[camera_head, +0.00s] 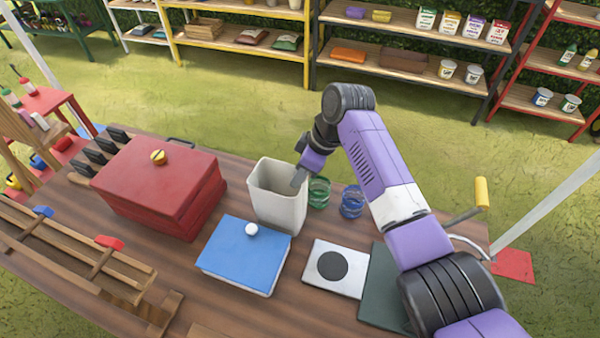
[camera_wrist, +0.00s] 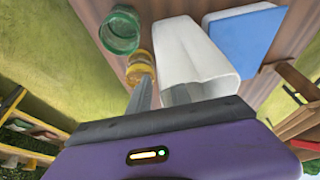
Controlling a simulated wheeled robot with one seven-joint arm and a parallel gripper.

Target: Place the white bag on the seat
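The white bag (camera_head: 277,205) stands upright and open-topped on the wooden table. It also shows in the wrist view (camera_wrist: 188,50). My gripper (camera_head: 300,178) is at the bag's right-hand rim in the head view. In the wrist view my gripper (camera_wrist: 160,95) has its fingers apart, one appearing inside the bag's mouth and one outside, with the bag's wall seemingly between them. I cannot tell whether either finger touches the wall. I cannot clearly identify the seat; a red stool-like stand (camera_head: 48,101) with bottles on it is at the far left.
A red box (camera_head: 160,185) and a blue-lidded box (camera_head: 245,255) stand near the bag. A green jar (camera_head: 319,192) and blue jar (camera_head: 352,201) are to its right; an orange jar (camera_wrist: 140,70) is beside a finger. A white scale-like plate (camera_head: 335,268) lies in front. Grass lies beyond.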

